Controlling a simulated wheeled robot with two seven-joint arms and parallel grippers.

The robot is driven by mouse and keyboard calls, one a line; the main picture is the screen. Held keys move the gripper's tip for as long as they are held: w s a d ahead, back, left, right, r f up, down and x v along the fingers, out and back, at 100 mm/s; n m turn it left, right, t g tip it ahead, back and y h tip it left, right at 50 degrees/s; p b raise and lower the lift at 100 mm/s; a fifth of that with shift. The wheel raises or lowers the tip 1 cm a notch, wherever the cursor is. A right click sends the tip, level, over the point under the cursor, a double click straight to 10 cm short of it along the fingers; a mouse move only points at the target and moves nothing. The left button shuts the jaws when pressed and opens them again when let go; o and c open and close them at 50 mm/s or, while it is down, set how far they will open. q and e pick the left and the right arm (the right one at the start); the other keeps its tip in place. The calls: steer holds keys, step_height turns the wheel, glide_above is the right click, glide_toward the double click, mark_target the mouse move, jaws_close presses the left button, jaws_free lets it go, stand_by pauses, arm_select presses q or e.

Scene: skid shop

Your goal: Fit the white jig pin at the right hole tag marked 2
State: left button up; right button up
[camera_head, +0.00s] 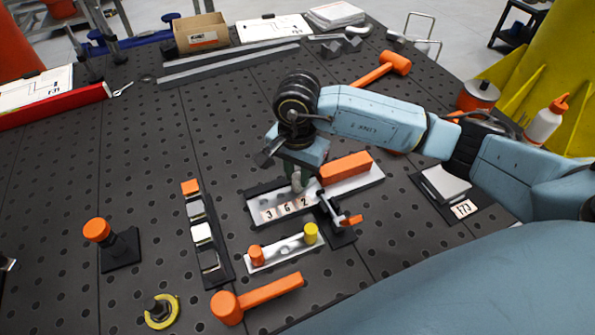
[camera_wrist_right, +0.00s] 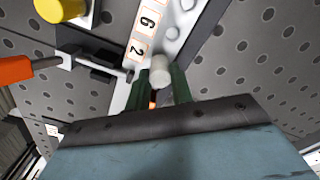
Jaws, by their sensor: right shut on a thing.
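My right gripper (camera_head: 298,182) is shut on the white jig pin, low over the light jig plate (camera_head: 340,187). In the right wrist view the white pin (camera_wrist_right: 161,71) stands between the green fingertips (camera_wrist_right: 160,84), beside the tag marked 2 (camera_wrist_right: 138,48). In the head view the tags read 3, 6, 2 from left to right, and the 2 tag (camera_head: 304,201) is just in front of the fingers. The pin's lower end and the hole under it are hidden, so I cannot tell whether it is in the hole. My left gripper is out of view.
A toggle clamp (camera_head: 333,213) stands close at the right of the tags. An orange block (camera_head: 346,165) lies on the plate behind. A small white strip (camera_head: 280,252) holds an orange and a yellow pin in front. An orange mallet (camera_head: 258,297) lies nearer.

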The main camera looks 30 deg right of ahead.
steer(key=shift+f, duration=0.25)
steer(key=o, duration=1.3)
steer(key=shift+r, duration=0.1)
steer(key=shift+r+p, duration=1.35)
steer(key=shift+r, duration=2.1)
